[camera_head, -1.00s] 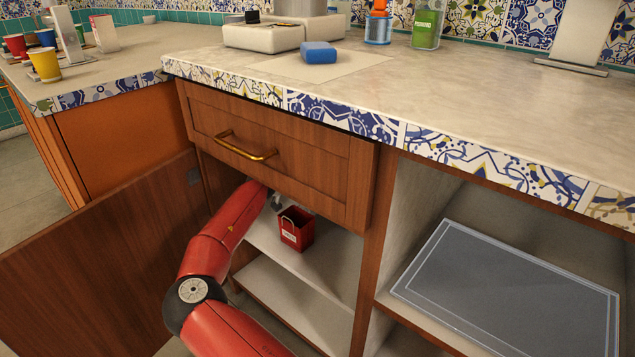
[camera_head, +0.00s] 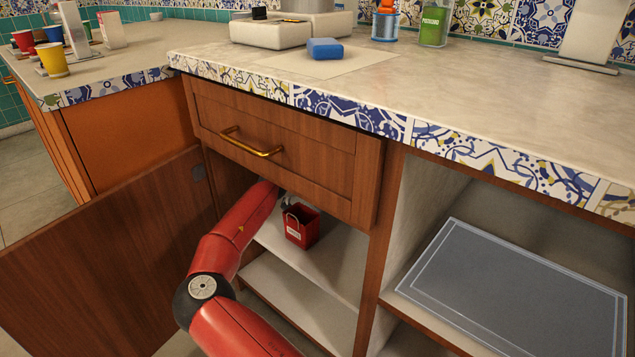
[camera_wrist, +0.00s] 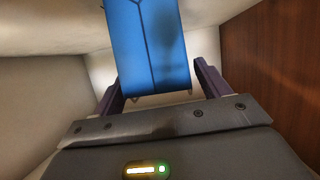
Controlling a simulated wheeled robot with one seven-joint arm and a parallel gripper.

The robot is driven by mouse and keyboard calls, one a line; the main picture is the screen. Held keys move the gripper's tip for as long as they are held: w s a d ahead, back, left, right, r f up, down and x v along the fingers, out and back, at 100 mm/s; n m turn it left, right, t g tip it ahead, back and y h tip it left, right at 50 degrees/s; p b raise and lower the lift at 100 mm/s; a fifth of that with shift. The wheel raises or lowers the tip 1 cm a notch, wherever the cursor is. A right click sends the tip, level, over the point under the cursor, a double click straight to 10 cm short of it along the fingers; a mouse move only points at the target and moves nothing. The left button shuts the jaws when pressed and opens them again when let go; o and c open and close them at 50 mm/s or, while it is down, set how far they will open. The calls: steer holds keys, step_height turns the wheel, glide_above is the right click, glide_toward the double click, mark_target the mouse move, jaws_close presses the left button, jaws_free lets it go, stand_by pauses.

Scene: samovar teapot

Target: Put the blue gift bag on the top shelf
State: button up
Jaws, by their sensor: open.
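The blue gift bag (camera_wrist: 152,45) shows in the wrist view, upright inside the cabinet, just past the fingertips and roughly centred between them. My gripper (camera_wrist: 160,82) is open, with one dark finger on each side of the bag's lower part. I cannot tell whether either finger touches it. In the head view my red arm reaches into the open cabinet under the drawer, and the blue bag and gripper are hidden there. The cabinet's upper shelf (camera_head: 328,268) has a red gift bag (camera_head: 301,226) on it, to the right of my arm.
The cabinet door (camera_head: 110,255) stands open on the left. A closed drawer (camera_head: 270,150) with a brass handle hangs above the opening. A lower shelf (camera_head: 290,300) looks bare where visible. A wooden wall (camera_wrist: 270,60) is close on the right in the wrist view.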

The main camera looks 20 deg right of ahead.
steer(key=s+a+r, duration=0.2)
steer(key=s+a, duration=0.7)
steer(key=a, duration=0.5)
steer(key=shift+p, duration=0.3)
